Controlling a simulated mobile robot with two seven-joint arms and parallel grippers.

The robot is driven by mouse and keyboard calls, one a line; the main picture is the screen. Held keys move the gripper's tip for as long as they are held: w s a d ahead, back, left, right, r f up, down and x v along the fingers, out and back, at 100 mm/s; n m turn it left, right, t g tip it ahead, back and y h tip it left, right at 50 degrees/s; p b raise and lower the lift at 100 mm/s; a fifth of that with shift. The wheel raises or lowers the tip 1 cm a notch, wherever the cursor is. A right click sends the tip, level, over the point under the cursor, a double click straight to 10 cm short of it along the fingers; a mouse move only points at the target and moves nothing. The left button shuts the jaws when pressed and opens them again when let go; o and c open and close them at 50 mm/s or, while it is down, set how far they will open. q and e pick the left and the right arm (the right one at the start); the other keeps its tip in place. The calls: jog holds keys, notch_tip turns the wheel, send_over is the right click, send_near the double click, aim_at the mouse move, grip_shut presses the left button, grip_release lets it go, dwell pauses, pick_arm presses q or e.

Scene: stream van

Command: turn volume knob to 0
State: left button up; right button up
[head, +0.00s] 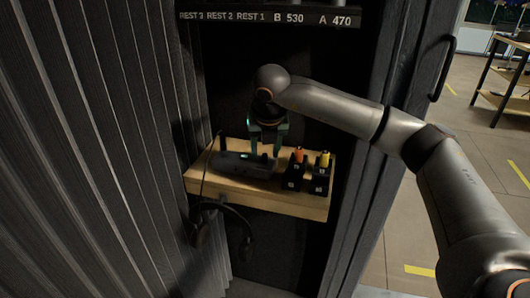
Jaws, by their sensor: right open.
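A dark console (240,164) with a small greenish lit spot and a short dark upright knob near its right end sits on a wooden shelf (255,193). I cannot read any knob setting or mark. My right gripper (266,151) points down over the console's right part. Its two fingers are apart, with the short knob low between or just behind them. I cannot tell whether the fingers touch it. My left gripper is not in view.
Two dark holders with an orange-topped item (298,155) and a yellow-topped item (324,159) stand close to the right of the gripper. A headset (222,212) hangs at the shelf's front. Ribbed dark walls close in on the left, and a door frame stands right.

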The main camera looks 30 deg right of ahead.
jog(key=shift+w+f, duration=0.1)
jog(key=shift+f, duration=0.2)
grip_shut()
dwell(0.5)
